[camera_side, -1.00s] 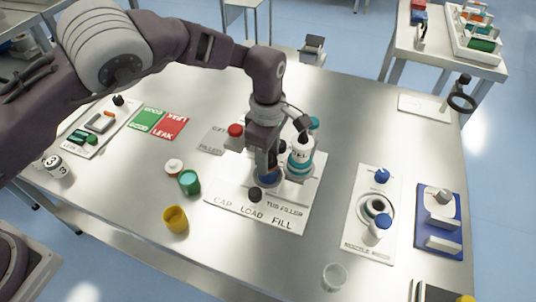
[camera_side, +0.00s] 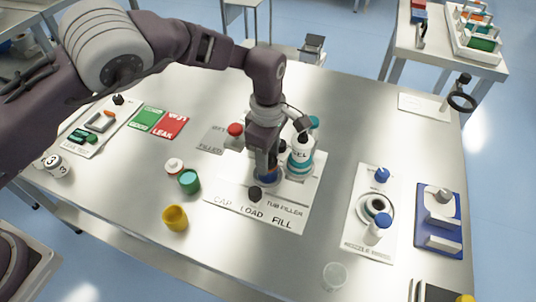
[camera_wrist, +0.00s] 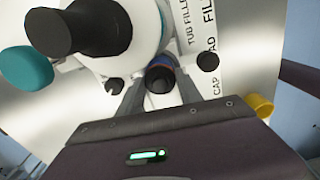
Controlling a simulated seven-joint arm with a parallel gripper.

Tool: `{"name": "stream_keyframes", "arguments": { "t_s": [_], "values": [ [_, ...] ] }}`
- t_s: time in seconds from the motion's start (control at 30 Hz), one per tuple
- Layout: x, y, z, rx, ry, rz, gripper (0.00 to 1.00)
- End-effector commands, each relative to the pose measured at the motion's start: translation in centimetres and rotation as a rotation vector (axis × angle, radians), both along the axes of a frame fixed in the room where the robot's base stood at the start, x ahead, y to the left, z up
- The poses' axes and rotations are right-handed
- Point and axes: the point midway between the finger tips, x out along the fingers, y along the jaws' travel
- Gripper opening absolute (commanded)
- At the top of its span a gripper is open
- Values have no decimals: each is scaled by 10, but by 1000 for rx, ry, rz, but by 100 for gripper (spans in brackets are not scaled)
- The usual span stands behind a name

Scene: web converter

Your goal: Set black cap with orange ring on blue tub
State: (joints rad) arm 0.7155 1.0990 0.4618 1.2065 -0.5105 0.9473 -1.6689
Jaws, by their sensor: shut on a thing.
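My gripper (camera_side: 267,168) points down over the tub filler and is shut on the black cap with orange ring. In the wrist view the dark cap (camera_wrist: 159,84) shows between the two fingers, with a thin orange-red edge. The blue tub (camera_side: 266,178) stands on the filler plate right under my gripper. A strip of blue also shows beside the cap in the wrist view (camera_wrist: 160,69). The cap is at the tub's mouth, but my fingers hide whether it is fully seated or level.
A black knob (camera_side: 255,194) is in front. A green tub (camera_side: 189,182), a yellow tub (camera_side: 175,218) and a white cap (camera_side: 174,166) lie left. The front table is mostly clear.

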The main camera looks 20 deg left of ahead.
Motion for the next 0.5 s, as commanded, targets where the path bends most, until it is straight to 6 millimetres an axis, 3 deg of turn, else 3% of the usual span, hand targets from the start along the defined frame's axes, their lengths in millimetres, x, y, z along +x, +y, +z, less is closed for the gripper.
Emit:
{"name": "stream_keyframes", "arguments": {
  "t_s": [0.43, 0.47, 0.5],
  "values": [
    [0, 0, -4, 0, 0, 0, 4],
    [0, 0, -4, 0, 0, 0, 48],
    [0, 0, -3, 0, 0, 0, 56]
  ]
}}
